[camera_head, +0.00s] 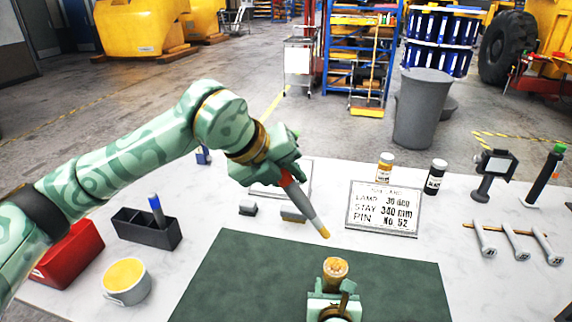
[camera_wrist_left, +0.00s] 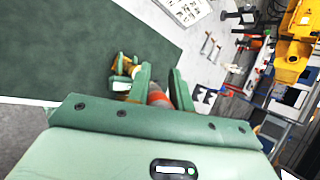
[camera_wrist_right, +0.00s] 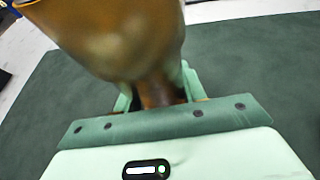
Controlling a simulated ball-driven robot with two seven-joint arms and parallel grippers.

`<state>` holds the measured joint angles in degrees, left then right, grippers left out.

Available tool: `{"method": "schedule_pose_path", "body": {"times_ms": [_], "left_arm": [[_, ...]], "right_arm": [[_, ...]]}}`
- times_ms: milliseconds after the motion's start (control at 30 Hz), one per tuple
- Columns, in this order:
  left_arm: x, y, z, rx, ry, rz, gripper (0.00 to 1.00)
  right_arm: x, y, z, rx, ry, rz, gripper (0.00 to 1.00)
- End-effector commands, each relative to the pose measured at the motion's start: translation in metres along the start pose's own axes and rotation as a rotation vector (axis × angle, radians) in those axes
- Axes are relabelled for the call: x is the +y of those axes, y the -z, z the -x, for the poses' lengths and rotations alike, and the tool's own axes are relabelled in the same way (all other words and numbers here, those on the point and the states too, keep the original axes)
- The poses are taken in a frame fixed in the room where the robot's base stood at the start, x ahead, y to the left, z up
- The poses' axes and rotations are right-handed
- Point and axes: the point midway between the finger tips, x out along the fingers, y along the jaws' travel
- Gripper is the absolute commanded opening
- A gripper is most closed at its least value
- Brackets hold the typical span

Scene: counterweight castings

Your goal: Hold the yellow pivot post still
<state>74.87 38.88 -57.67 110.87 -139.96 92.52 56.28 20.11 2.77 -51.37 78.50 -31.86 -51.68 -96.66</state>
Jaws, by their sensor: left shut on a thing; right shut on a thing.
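The yellow pivot post (camera_head: 336,268) stands at the front of the dark green mat (camera_head: 240,270), its rounded brassy top showing. My right gripper (camera_head: 335,298) is shut on it. In the right wrist view the post (camera_wrist_right: 115,35) is large and brownish gold, with its narrow stem between the fingers. Its foot is hidden. My left gripper (camera_head: 286,172) is shut on a grey tool (camera_head: 308,208) with a red-orange band and a yellowish tip. The tool slants down to the right, its tip above and apart from the post. The tool (camera_wrist_left: 157,96) also shows in the left wrist view.
A lettered card (camera_head: 383,208) stands behind the mat, with two small jars (camera_head: 385,167) beyond it. A black holder (camera_head: 147,230), a cup with yellow contents (camera_head: 126,280) and a red bin (camera_head: 70,250) lie left. Grey pins (camera_head: 515,240) lie right. The mat's left part is clear.

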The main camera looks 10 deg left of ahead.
Motion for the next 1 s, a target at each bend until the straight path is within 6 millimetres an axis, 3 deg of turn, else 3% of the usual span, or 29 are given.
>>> {"method": "schedule_pose_path", "body": {"times_ms": [200, 500, 667, 1000], "left_arm": [[0.009, 0.005, -0.012, -0.001, -0.001, -0.001, 0.0], [0.01, 0.005, -0.013, -0.002, -0.001, -0.001, 0.0], [0.005, -0.007, -0.011, -0.005, -0.003, 0.002, 0.0], [0.007, -0.004, -0.012, 0.286, 0.157, -0.39, 0.0]], "right_arm": [[0.0, -0.001, 0.0, -0.001, 0.0, 0.0, 0.0], [0.0, -0.001, 0.0, -0.001, -0.001, 0.0, 0.0], [0.0, -0.001, 0.0, -0.001, -0.001, -0.001, 0.0], [0.0, -0.001, 0.0, -0.001, -0.001, -0.001, 0.0]]}}
